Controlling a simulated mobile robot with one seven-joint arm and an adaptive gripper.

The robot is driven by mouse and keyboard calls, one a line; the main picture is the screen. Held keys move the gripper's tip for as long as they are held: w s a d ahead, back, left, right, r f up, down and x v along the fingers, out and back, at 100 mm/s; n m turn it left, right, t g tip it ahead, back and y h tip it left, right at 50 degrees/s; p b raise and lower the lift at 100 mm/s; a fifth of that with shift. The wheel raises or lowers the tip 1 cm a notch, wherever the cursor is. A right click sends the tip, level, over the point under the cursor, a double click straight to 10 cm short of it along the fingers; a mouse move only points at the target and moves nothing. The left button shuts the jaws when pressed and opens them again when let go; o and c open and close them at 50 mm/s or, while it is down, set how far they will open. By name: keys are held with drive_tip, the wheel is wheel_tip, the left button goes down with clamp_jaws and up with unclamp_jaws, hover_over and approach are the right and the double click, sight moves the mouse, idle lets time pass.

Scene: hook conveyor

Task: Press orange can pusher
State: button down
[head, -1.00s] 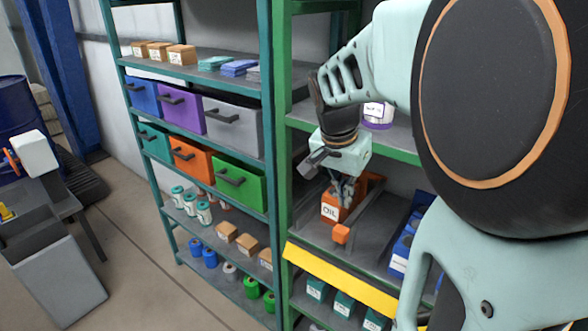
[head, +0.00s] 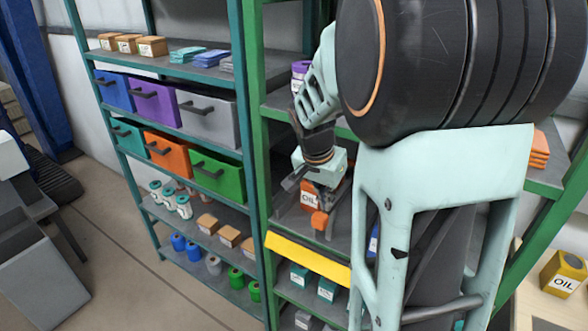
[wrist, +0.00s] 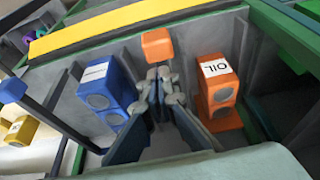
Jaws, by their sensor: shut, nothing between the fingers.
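The orange pusher (head: 319,220) is a small block at the front of a green rack's shelf. It also shows in the wrist view (wrist: 157,45), straight beyond my fingertips. The orange can (head: 307,197), labelled OIL, stands behind the pusher on the shelf; in the wrist view an orange can (wrist: 217,85) is right of my fingers. My gripper (head: 325,203) is shut and empty, pointing down close to the pusher. In the wrist view its fingertips (wrist: 159,74) nearly meet the pusher's near edge. I cannot tell whether they touch. My arm hides part of the shelf.
A blue can (wrist: 105,88) stands left of my fingers in the wrist view, beyond a lane divider. A yellow strip (head: 308,261) runs along the shelf front. The teal rack with drawers (head: 215,177) stands to the left. A yellow oil can (head: 565,275) is at far right.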

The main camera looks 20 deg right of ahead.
drive_tip(key=shift+x, duration=1.05)
drive_tip(key=s+a+b, duration=0.1)
drive_tip(key=a, duration=0.1)
drive_tip(key=s+a+b, duration=0.1)
drive_tip(key=s+a, duration=0.1)
drive_tip(key=s+a+b, duration=0.1)
drive_tip(key=a, duration=0.1)
drive_tip(key=shift+s+f+b, duration=0.1)
drive_tip(key=shift+s+b, duration=0.2)
drive_tip(key=shift+s, duration=0.1)
